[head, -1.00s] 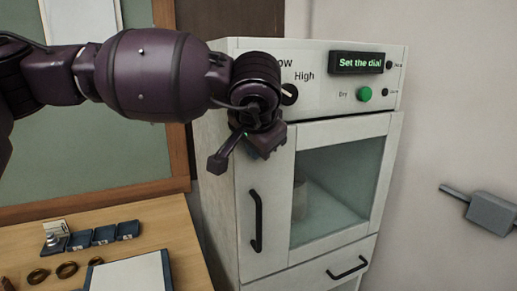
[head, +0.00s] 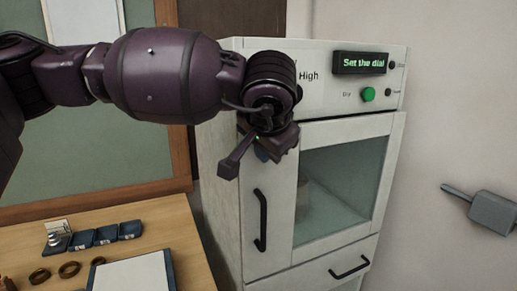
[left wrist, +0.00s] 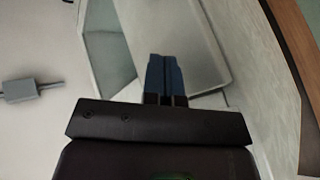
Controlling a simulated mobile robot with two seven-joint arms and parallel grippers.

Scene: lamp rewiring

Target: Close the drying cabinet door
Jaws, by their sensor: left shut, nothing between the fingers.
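The white drying cabinet (head: 222,180) stands beyond the bench. Its door (head: 281,215) has a glass window (head: 345,185) and a black vertical handle (head: 260,220) on the left. The door looks about flush with the front; I cannot tell whether a small gap remains. My left gripper (head: 262,155) is at the door's upper left corner, above the handle. In the left wrist view its blue fingers (left wrist: 165,75) are shut and empty, pointing at the white panel (left wrist: 195,40). Whether they touch it is unclear. My right gripper is not in view.
A display (head: 359,63) reading "Set the dial" and a green button (head: 368,94) sit above the door. A drawer handle (head: 349,268) is below. The wooden bench (head: 190,245) holds blue trays (head: 107,235), rings and a white board (head: 135,274). A grey box (head: 492,212) is on the right wall.

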